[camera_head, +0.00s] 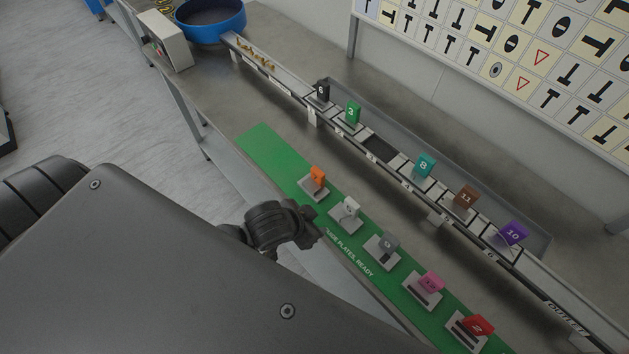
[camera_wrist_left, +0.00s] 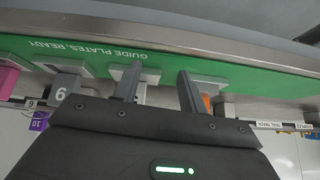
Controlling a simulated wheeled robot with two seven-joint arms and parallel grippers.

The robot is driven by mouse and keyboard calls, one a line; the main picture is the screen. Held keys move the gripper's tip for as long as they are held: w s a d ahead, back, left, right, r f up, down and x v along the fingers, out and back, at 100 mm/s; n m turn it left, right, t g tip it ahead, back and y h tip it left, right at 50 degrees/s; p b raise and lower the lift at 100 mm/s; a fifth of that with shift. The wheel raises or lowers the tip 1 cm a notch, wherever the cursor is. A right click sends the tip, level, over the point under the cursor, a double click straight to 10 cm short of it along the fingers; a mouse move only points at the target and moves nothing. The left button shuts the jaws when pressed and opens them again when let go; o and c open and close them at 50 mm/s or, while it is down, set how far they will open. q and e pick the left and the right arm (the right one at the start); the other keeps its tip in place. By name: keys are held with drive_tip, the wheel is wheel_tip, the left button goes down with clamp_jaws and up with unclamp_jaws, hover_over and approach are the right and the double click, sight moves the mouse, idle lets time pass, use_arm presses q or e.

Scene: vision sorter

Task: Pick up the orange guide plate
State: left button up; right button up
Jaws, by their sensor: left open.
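The orange guide plate (camera_head: 318,179) stands on a pale metal base on the green strip, at its far-left end of the row in the head view. In the left wrist view a sliver of the orange plate (camera_wrist_left: 206,102) shows just right of my right-hand finger; the rest is hidden behind the finger and wrist body. My left gripper (camera_head: 308,224) is open and empty, near the strip's front edge, below the orange plate in the head view. In the wrist view my left gripper (camera_wrist_left: 158,84) has its two fingers apart, with the orange plate outside them. My right gripper is not in view.
White (camera_head: 349,209), grey (camera_head: 388,243), pink (camera_head: 431,281) and red (camera_head: 478,326) plates continue the row on the green strip (camera_head: 262,152). Behind runs a track with numbered plates, including a green one (camera_head: 353,112), and one dark gap (camera_head: 380,149). A blue bowl (camera_head: 212,27) stands far left.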

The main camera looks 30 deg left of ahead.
use_arm(q)
drive_tip(key=w+d+r+m+t+h, duration=0.1)
drive_tip(key=w+d+r, duration=0.1)
drive_tip(key=r, duration=0.1)
drive_tip(key=w+d+r+m+t+h, duration=0.1)
drive_tip(key=w+d+r, duration=0.2)
drive_tip(key=shift+w+d, duration=0.15)
drive_tip(key=shift+d, duration=0.15)
drive_tip(key=w+d+r+m+h, duration=0.2)
drive_tip(key=d+r+m+h, duration=0.55)
drive_tip(key=d, duration=0.65)
drive_tip(key=m+g+y, duration=0.8)
drive_tip(key=g+y, duration=0.1)
drive_tip(key=y, duration=0.3)
approach(318, 171)
drive_tip(key=shift+s+a+h, duration=0.2)
drive_tip(key=shift+a+h, duration=0.05)
drive_tip(key=shift+a, duration=0.25)
wheel_tip(318, 171, down, 6)
drive_tip(key=shift+d+r+p, duration=0.1)
drive_tip(key=shift+p, duration=0.3)
drive_tip(key=shift+d+f+p, duration=0.2)
drive_tip(key=shift+f+p, duration=0.25)
drive_tip(key=shift+f, duration=1.5)
drive_tip(key=shift+w+f, duration=0.1)
drive_tip(key=shift+f, duration=0.55)
